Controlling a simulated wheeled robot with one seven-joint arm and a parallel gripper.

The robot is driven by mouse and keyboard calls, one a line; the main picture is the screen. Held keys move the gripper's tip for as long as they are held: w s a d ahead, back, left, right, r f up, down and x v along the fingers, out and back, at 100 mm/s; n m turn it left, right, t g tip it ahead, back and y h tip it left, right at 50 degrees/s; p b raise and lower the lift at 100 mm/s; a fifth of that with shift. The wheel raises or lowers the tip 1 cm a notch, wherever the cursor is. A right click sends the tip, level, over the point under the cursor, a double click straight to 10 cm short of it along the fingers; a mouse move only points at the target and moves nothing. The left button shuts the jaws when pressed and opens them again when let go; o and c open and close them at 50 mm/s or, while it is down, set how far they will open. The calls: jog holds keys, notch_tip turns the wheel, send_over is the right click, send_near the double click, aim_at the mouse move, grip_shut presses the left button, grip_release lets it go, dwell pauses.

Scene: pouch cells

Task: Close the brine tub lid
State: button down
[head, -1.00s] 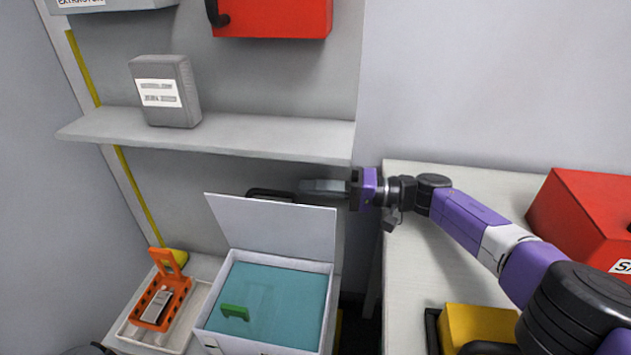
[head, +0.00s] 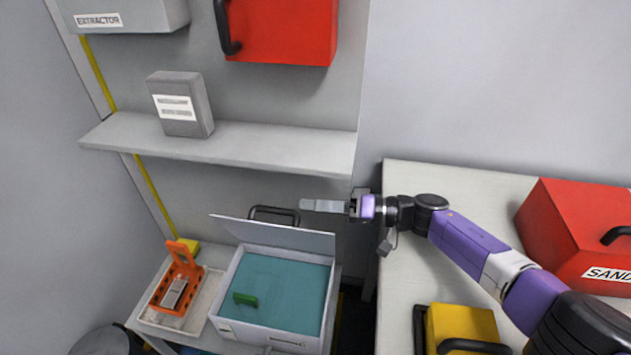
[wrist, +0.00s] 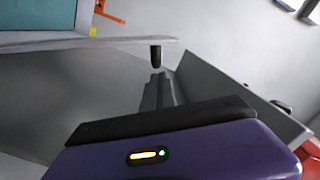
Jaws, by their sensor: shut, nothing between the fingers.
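The brine tub (head: 225,310) is a white box with teal liquid and a green piece inside, on a low bench. Its white lid (head: 290,237) is open, raised along the back edge and tilted. A black bar handle (head: 262,208) shows behind the lid's top edge and seems to belong to it. My gripper (head: 308,205) is shut and empty, level with the lid's upper right, fingers pointing left. In the wrist view, the fingers (wrist: 158,90) point at a dark handle end (wrist: 155,55) close by; I cannot tell if they touch.
A shelf (head: 240,145) with a grey box (head: 180,105) is above the tub. An orange fixture (head: 180,280) stands left of it. At right, a white table (head: 400,270) holds a red box (head: 570,230) and a yellow box (head: 460,325).

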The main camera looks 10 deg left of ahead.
aim_at(309, 233)
jog(key=s+p, duration=0.3)
jog(key=shift+s+f+p, duration=0.1)
jog(key=shift+s+p, duration=0.2)
jog(key=shift+p, duration=0.1)
jog(key=shift+s+a+f+p, duration=0.1)
jog(key=shift+s+f+p, duration=0.3)
jog(key=shift+s+p, duration=0.2)
jog(key=shift+s+f+p, duration=0.35)
jog(key=shift+s+p, duration=0.1)
jog(key=shift+s, duration=0.1)
jog(key=shift+r, duration=0.1)
